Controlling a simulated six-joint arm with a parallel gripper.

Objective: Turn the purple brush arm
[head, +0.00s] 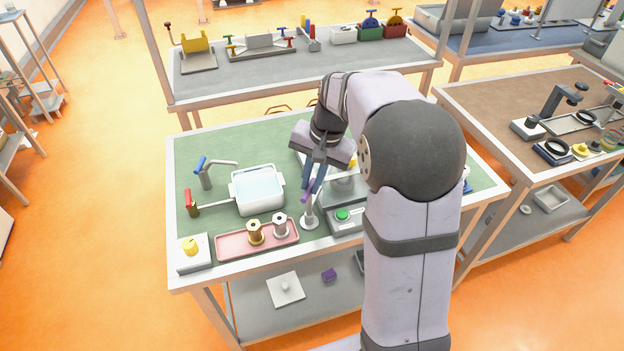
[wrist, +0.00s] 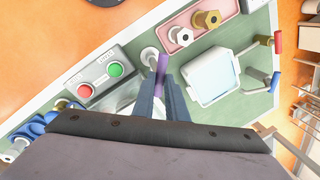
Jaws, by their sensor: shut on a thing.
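The purple brush arm (head: 306,191) stands over a pale post with a round foot (head: 309,221), near the front middle of the green bench top (head: 300,140). In the wrist view the purple brush arm (wrist: 161,66) shows just beyond and between my fingertips. My gripper (head: 311,184) points down and is shut on the purple arm; it also shows in the wrist view (wrist: 160,84). The fingers hide part of the purple arm, and the far end of whatever it joins is hidden.
A white water basin (head: 235,190) is to the left. A pink tray (head: 230,242) with brass and silver spools is in front. A button box (wrist: 105,77) with green and red buttons is close on the other side. A blue-handled tap (head: 205,170) stands farther left.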

